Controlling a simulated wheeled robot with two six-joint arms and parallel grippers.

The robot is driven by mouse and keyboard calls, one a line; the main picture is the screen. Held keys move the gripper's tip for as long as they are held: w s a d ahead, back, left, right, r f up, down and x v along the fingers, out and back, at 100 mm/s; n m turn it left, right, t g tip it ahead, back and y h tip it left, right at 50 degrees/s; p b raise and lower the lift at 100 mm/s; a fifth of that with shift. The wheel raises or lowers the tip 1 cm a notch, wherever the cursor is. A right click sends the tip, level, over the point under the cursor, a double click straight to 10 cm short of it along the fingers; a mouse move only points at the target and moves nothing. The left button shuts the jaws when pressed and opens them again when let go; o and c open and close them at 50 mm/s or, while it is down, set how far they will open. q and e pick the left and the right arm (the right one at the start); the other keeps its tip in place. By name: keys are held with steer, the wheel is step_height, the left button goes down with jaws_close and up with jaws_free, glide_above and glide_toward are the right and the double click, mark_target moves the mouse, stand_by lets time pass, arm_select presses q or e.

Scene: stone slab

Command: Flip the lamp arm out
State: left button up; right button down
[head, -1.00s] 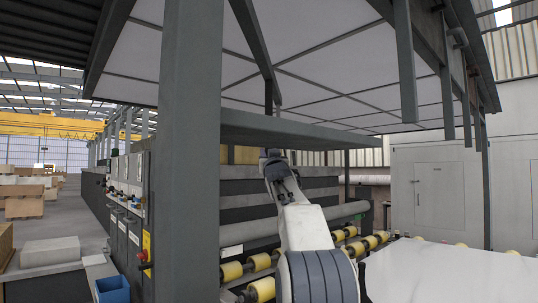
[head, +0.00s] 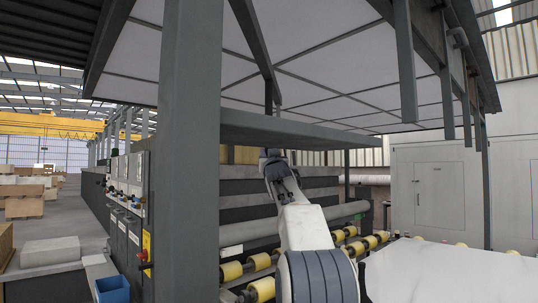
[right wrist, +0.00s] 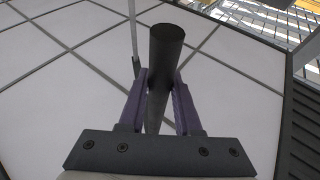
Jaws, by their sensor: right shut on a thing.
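A dark round bar (right wrist: 160,60), which looks like part of the lamp arm, stands between the two purple fingers of my right gripper (right wrist: 159,78) in the right wrist view. The fingers are shut on it, one on each side. In the head view my right gripper (head: 272,157) reaches up just under the grey ledge, which hides its tips. The bar between the fingers cannot be made out in the head view. My left gripper is not in view.
A thick grey post (head: 187,150) stands left of my right arm. A grey ledge (head: 290,131) hangs over the gripper, with a white panelled canopy (head: 330,60) above. Yellow rollers (head: 261,289) and a white slab (head: 440,272) lie below. A blue bin (head: 113,289) is at lower left.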

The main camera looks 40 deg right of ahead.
steer(key=s+d+m+g+h+b, duration=0.1)
steer(key=s+d+g+h+b, duration=0.1)
steer(key=s+d+b, duration=0.1)
steer(key=shift+s+d+m, duration=0.3)
steer(key=shift+s+d, duration=0.3)
steer(key=shift+s, duration=0.35)
steer(key=c, duration=0.6)
jaws_free()
steer(key=b+v, duration=0.8)
steer(key=v, duration=0.2)
steer(key=shift+f, duration=0.25)
